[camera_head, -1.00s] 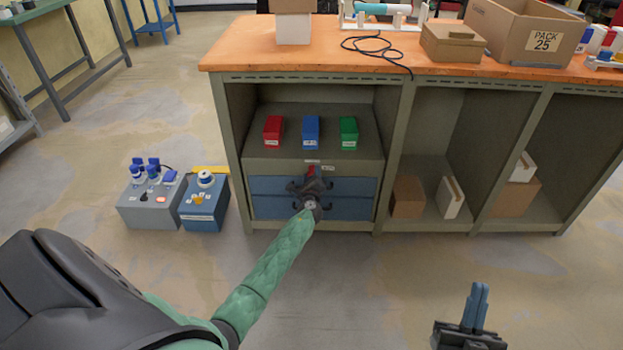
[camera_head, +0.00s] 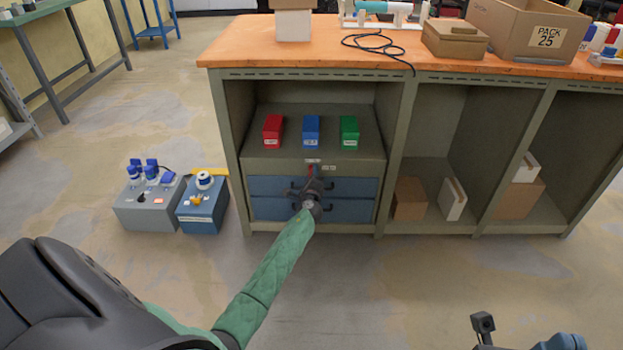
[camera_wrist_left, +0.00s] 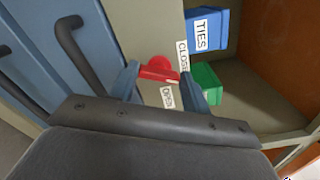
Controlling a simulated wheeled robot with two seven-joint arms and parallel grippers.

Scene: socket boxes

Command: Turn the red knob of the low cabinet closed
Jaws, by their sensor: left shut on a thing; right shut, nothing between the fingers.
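The low cabinet (camera_head: 262,166) is a grey-green unit with blue drawers under the bench. Its red knob (camera_head: 310,169) shows above my left gripper (camera_head: 311,180) in the head view. In the left wrist view the knob (camera_wrist_left: 157,69) sits between the two blue fingers of my left gripper (camera_wrist_left: 160,82), which is shut on it. A CLOSE label (camera_wrist_left: 183,56) and an OPEN label (camera_wrist_left: 167,97) flank it. The gripper hides part of the drawer fronts in the head view. My right gripper (camera_head: 530,338) is shut and empty, partly cut off at the bottom right.
Red (camera_head: 273,131), blue (camera_head: 311,132) and green (camera_head: 349,132) boxes stand on the cabinet top. Dark drawer handles (camera_wrist_left: 78,50) lie near the left gripper. Grey (camera_head: 150,208) and blue (camera_head: 203,210) socket boxes stand on the floor at left.

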